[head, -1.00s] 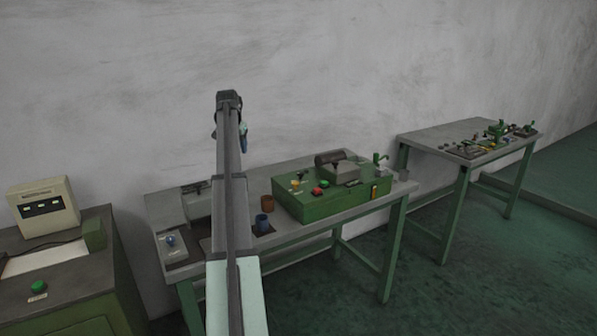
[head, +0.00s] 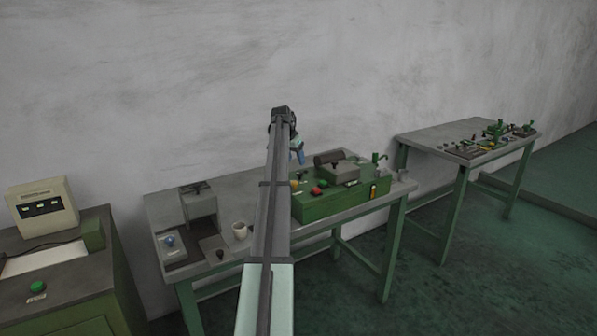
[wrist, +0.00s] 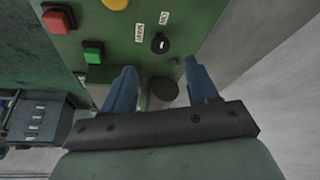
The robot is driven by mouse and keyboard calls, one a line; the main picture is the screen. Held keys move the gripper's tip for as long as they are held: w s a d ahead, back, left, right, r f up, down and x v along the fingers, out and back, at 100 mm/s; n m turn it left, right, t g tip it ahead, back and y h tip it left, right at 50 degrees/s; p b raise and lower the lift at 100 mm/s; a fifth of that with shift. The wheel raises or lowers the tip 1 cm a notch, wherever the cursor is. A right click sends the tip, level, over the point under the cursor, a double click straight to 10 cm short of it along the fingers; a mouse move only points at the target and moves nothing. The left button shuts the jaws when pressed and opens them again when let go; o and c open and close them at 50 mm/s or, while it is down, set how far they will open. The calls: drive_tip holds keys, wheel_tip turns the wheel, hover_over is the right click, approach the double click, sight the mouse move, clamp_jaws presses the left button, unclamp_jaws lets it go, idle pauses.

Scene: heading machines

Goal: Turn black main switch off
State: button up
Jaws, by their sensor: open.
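The black main switch (wrist: 160,43) shows in the wrist view as a round knob with a pale mark, on a green panel (wrist: 120,32) with small white labels beside it. My gripper (wrist: 163,82) is open, its two blue fingers apart with nothing between them. The switch lies beyond the fingertips, roughly in line with the gap, with no visible contact. In the head view my gripper (head: 299,155) is over the left end of the green machine (head: 345,200). I cannot make out the switch there; my arm covers part of that end.
A red button (wrist: 57,20), a green button (wrist: 92,52) and a yellow button (wrist: 115,3) sit near the switch. A white cup (head: 240,231) and a grey device (head: 199,203) stand left of my arm on the table (head: 160,208). Another table (head: 425,140) is at right.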

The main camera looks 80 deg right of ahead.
sight(299, 173)
drive_tip(key=x, duration=0.7)
drive_tip(key=shift+d+f, duration=0.1)
drive_tip(key=c, duration=1)
drive_tip(key=shift+c, duration=0.2)
